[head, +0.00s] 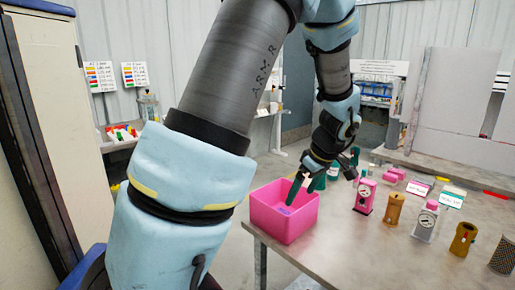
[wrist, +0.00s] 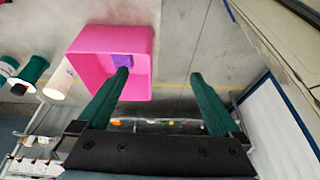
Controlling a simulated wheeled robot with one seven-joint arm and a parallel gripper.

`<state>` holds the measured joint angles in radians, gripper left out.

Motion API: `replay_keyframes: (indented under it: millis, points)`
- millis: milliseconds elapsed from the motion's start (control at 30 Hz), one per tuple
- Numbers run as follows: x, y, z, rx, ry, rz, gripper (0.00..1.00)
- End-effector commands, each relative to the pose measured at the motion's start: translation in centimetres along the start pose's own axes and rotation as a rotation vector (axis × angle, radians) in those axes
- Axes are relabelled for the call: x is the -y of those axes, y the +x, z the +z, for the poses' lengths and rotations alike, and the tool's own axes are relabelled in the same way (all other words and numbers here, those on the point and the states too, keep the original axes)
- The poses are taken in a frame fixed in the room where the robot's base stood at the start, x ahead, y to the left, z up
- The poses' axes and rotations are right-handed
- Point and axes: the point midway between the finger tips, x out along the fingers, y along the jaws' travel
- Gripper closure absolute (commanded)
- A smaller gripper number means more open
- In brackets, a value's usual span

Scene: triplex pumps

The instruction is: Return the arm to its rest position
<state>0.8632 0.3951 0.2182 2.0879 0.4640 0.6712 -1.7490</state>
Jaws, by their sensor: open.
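My gripper (head: 322,180) is open, with its dark green fingers apart and nothing between them. It hangs at the corner of the table, over or just beside a pink open box (head: 282,226). In the wrist view my gripper (wrist: 160,80) points down, and its left finger overlaps the pink box (wrist: 82,72). The right finger is over the grey floor. A purple piece (wrist: 122,61) lies inside the box. My arm reaches out from the left, bent at the elbow, with blue padded covers.
The grey table (head: 385,255) holds a pink pump-like part (head: 365,195), a pink and white one (head: 426,222), brown cylinders (head: 393,210), and small cards. A cream cabinet (head: 45,80) stands close at left. A shelf with coloured bins (head: 122,133) is behind. Floor shows left of the table.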

Motion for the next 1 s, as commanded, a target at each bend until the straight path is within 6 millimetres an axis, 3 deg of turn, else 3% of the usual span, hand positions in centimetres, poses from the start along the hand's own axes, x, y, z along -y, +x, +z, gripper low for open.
replay_keyframes:
  millis: [267,467,567,800,1000]
  points:
    - [2.6,1.8,-0.7,0.058,0.092,-0.004,0.0]
    - [5.6,3.6,-1.4,0.119,0.201,0.007,0.0]
    - [7.6,4.8,-1.8,0.155,0.271,0.024,0.0]
    - [14.4,8.3,-1.9,0.227,0.518,0.12,0.0]
    - [18.7,10.1,-1.4,0.224,0.699,0.197,0.0]
